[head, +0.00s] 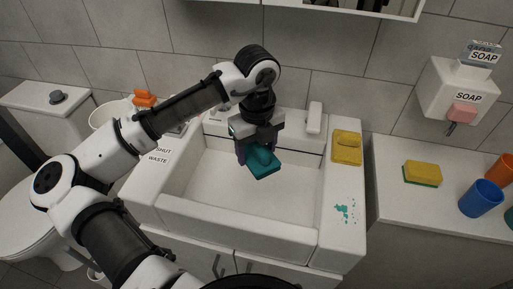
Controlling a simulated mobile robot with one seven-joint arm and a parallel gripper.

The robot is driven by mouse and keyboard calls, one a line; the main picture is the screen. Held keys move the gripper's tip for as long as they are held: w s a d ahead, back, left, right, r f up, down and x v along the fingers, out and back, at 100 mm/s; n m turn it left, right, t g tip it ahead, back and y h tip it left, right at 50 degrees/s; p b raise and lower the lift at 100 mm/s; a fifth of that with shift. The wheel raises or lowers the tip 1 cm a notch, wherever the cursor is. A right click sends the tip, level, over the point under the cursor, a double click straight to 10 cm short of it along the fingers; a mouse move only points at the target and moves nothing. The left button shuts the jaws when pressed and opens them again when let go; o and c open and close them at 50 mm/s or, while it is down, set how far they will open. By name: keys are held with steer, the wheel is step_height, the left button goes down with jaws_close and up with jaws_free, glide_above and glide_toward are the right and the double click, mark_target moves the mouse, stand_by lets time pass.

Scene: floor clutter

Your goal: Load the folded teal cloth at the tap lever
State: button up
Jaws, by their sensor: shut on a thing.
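My gripper (257,154) is over the back left part of the sink basin (235,192), pointing down. It is shut on a teal folded cloth (263,165), which hangs tilted below the fingers. The cloth looks clear of the basin floor, but the exact gap cannot be told. A white upright fitting (314,117), which looks like the tap lever, stands at the back rim of the sink, to the right of my gripper. The arm hides part of the back rim and the left side.
A yellow dish (346,148) sits on the right rim, with teal specks (345,211) nearer the front. The right counter (400,150) holds a sponge (422,173) and a blue cup (480,199). A soap dispenser (458,88) hangs above. A toilet (30,190) stands left.

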steer(key=s+a, duration=0.2)
steer(key=s, duration=0.5)
steer(key=shift+s+p, duration=0.4)
steer(key=shift+p, duration=0.05)
stand_by(1.3)
steer(key=s+a+r+p, duration=0.1)
steer(key=s+r+p, duration=0.3)
steer(key=shift+s+a, duration=0.15)
steer(key=shift+s, duration=0.25)
stand_by(0.9)
